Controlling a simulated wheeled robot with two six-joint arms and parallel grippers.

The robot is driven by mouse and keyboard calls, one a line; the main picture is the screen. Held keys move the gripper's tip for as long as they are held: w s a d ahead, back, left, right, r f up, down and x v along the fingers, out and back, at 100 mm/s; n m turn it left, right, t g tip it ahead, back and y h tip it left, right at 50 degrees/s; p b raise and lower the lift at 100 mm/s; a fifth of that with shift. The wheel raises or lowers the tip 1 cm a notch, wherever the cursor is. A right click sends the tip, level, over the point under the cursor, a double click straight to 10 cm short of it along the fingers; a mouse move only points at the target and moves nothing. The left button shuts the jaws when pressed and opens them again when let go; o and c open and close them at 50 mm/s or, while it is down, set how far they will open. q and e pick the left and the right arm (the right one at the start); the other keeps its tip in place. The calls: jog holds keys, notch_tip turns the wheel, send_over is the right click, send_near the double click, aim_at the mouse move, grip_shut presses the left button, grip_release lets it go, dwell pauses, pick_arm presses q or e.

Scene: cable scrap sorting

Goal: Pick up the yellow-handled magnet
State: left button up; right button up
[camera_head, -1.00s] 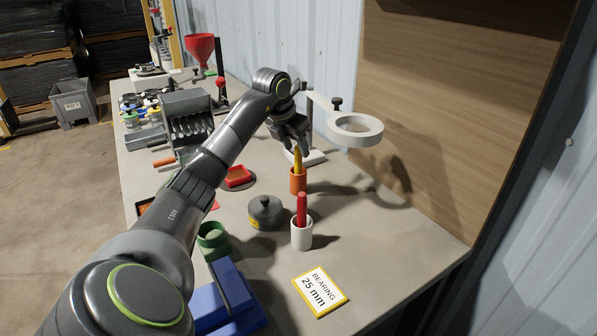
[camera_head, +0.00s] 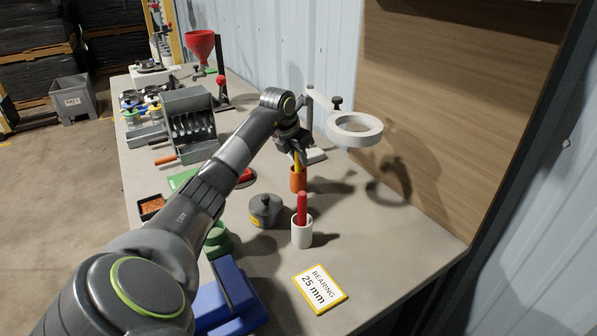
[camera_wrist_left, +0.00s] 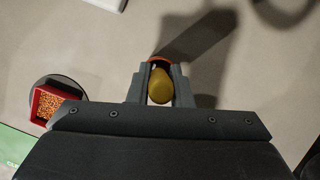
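The yellow-handled magnet (camera_head: 298,162) stands upright in an orange cup (camera_head: 298,182) on the bench; only its handle shows. My left gripper (camera_head: 296,149) points down over it, with its fingers at the handle's upper part. In the left wrist view the yellow handle (camera_wrist_left: 160,87) lies between the two fingers (camera_wrist_left: 160,73), with hardly any gap visible on either side. I cannot tell whether the fingers touch it. The orange cup's rim (camera_wrist_left: 160,58) shows just beyond. My right gripper is in neither view.
A white cup (camera_head: 302,233) with a red-handled tool (camera_head: 302,207) stands in front of the orange cup. A grey lidded pot (camera_head: 265,209) is to the left. A white ring on a stand (camera_head: 355,126) is close behind right.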

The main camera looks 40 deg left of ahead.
pick_arm(q)
grip_shut()
jog(key=shift+r, duration=0.1)
notch_tip(320, 180, up, 11)
jog(key=shift+f, duration=0.1)
jog(key=shift+s, duration=0.1)
